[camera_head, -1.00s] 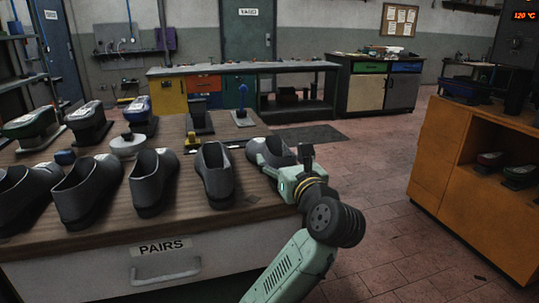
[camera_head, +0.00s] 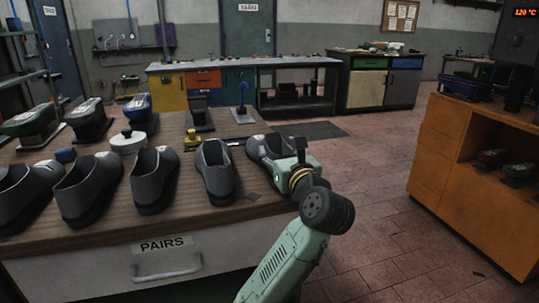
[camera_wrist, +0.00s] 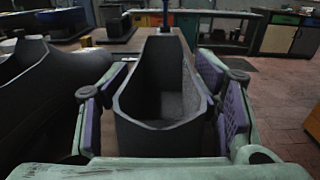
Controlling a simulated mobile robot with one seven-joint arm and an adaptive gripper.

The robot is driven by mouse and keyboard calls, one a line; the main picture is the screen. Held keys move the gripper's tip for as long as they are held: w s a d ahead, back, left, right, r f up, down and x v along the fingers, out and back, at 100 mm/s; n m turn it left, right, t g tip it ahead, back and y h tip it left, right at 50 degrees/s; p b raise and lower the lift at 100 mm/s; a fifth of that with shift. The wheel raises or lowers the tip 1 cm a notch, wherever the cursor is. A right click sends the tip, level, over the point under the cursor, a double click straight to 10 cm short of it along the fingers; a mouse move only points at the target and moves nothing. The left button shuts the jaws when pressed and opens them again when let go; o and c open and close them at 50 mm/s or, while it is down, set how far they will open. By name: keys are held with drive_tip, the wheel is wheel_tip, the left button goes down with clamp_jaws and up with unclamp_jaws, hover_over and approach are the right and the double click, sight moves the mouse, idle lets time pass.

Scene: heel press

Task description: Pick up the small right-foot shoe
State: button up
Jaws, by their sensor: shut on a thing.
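A row of dark grey shoes stands on the wooden table. The shoe at the right end (camera_head: 264,145) is at my gripper, near the table's right edge. My gripper (camera_head: 287,158) reaches it from the front right and is shut on it. In the wrist view, the held shoe (camera_wrist: 160,84) is upright with its open collar facing me, between two purple-padded fingers. I cannot tell whether its sole touches the table. Its lower near part is hidden by my gripper. The neighbouring shoe (camera_head: 216,172) stands just left of it, apart.
More grey shoes (camera_head: 88,187) line the table's left front. Behind them are shoe forms (camera_head: 90,122), a white round piece (camera_head: 128,142) and a yellow piece (camera_head: 192,138). The drawer front is labelled PAIRS (camera_head: 162,244). An orange cabinet (camera_head: 462,170) stands right; floor between is clear.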

drive_tip(key=c, duration=0.5)
drive_tip(key=shift+r, duration=0.1)
